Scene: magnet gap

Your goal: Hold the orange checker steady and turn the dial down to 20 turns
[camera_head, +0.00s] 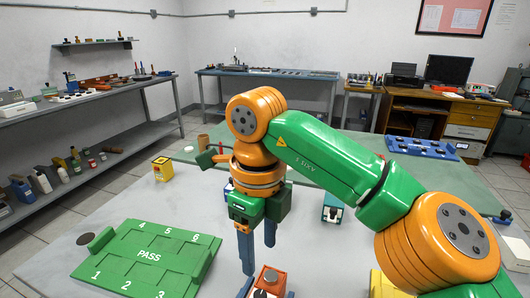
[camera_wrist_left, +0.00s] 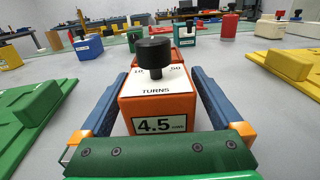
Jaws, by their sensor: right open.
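The orange checker (camera_head: 268,283) is at the bottom edge of the head view. In the left wrist view the orange checker (camera_wrist_left: 158,110) stands upright, with a black dial (camera_wrist_left: 155,52) on its white TURNS top and a front display reading 4.5. My left gripper (camera_wrist_left: 158,85) has one blue finger along each side of it; I cannot tell whether they press on it. My right gripper (camera_head: 258,252) is open and empty, its fingers pointing down, just above the checker in the head picture. It does not show in the left wrist view.
A green PASS board (camera_head: 140,262) with numbered places lies at the left. A yellow box (camera_head: 162,169) and a teal box (camera_head: 332,207) stand farther back. My right arm hides part of the table.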

